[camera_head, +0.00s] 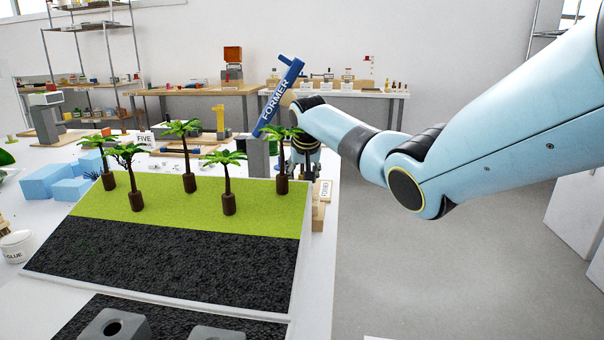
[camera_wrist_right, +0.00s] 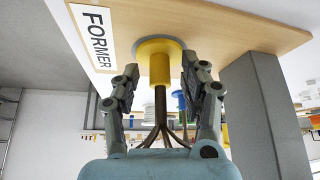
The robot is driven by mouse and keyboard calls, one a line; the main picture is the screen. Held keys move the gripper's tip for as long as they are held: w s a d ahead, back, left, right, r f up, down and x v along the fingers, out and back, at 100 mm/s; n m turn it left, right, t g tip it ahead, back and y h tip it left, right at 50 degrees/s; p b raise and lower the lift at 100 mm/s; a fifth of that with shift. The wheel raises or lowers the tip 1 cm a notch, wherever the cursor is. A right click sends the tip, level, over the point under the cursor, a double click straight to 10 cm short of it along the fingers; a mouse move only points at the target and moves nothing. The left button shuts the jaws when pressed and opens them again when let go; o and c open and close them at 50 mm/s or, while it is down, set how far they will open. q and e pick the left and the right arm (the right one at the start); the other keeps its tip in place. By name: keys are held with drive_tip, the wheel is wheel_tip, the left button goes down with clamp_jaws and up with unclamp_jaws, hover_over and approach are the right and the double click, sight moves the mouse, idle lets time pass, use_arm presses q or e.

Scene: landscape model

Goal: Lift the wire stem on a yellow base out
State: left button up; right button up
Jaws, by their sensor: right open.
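In the right wrist view the yellow base (camera_wrist_right: 159,60) sits on a pale wooden board (camera_wrist_right: 225,22) labelled FORMER. The brown wire stem (camera_wrist_right: 160,105) runs from this base and splays into several strands near my wrist. My right gripper (camera_wrist_right: 164,75) is open, with one finger on each side of the stem and base. A gap shows on both sides. In the head view my right gripper (camera_head: 304,172) is down behind the landscape's far right corner, and the stem cannot be made out there. My left gripper is in neither view.
A grey post (camera_head: 258,155) with a blue FORMER sign (camera_head: 277,98) stands close beside my right gripper. The green and black landscape board (camera_head: 170,212) with several palm trees (camera_head: 228,190) lies in front. The floor to the right is clear.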

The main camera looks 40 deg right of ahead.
clamp_jaws()
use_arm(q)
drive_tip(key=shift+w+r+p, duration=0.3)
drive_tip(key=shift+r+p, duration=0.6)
use_arm(e)
drive_tip(key=shift+r, duration=0.8)
drive_tip(key=shift+r+p, duration=1.8)
drive_tip(key=shift+p, duration=0.05)
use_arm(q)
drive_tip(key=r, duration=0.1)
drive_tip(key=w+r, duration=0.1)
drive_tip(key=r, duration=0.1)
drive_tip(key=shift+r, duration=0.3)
use_arm(e)
drive_tip(key=shift+f, duration=0.1)
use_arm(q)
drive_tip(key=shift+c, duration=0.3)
